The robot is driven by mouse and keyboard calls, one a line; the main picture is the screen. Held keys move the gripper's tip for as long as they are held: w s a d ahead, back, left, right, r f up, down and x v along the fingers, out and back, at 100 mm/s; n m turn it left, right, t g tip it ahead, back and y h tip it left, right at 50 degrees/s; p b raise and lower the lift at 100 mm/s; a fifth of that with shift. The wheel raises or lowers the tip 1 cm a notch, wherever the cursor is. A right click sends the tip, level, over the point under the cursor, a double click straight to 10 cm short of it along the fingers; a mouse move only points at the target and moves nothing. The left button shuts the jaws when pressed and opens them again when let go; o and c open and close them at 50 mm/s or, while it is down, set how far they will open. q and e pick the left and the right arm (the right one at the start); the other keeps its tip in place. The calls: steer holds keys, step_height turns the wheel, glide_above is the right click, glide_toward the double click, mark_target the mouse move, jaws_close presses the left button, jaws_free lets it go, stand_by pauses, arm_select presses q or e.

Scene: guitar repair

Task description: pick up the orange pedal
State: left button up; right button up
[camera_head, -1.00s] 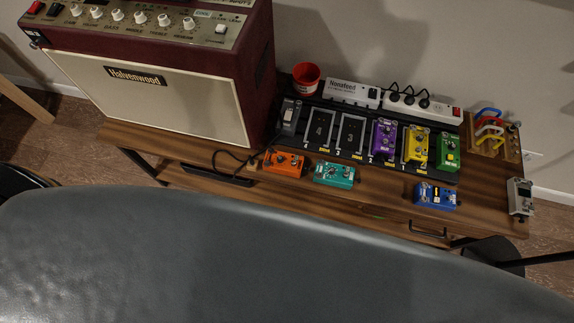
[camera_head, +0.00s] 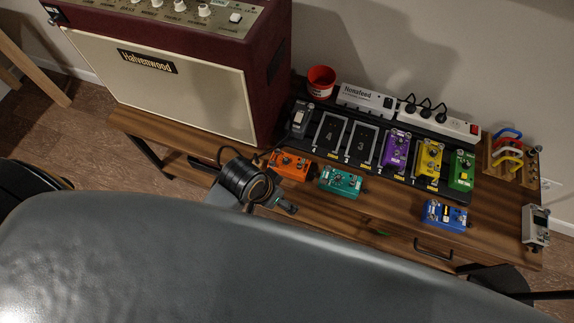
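The orange pedal (camera_head: 290,166) lies on the wooden table in front of the pedalboard, just left of the teal pedal (camera_head: 341,182). Its knobs face up. A black, rounded end part of one of my arms, seemingly the left (camera_head: 250,183), shows just left of and in front of the orange pedal. A small silver piece sticks out from it to the right. I cannot make out its fingers or whether it touches the pedal.
The pedalboard (camera_head: 325,155) behind holds purple (camera_head: 396,150), yellow (camera_head: 428,158) and green (camera_head: 461,170) pedals. A blue pedal (camera_head: 445,215) lies to the right. The large amplifier (camera_head: 175,85) stands at left. A black cable runs near the orange pedal. Bare table lies between the teal and blue pedals.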

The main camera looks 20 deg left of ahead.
arm_select(q)
steer(key=w+d+r+m+g+h, duration=0.15)
steer(key=d+r+m, duration=0.3)
steer(key=d, duration=0.45)
steer(key=m+g+y, duration=0.1)
steer(key=m+y, duration=0.8)
glide_toward(289, 161)
steer(key=shift+h, duration=0.25)
steer(key=b+x, duration=0.1)
steer(key=x, duration=0.5)
steer(key=shift+w+f, duration=0.1)
steer(key=shift+f, duration=0.2)
steer(key=shift+a+x, duration=0.2)
steer(key=shift+x, duration=2.5)
steer(key=shift+r, duration=0.1)
steer(key=shift+c, duration=0.2)
steer(key=c, duration=1.5)
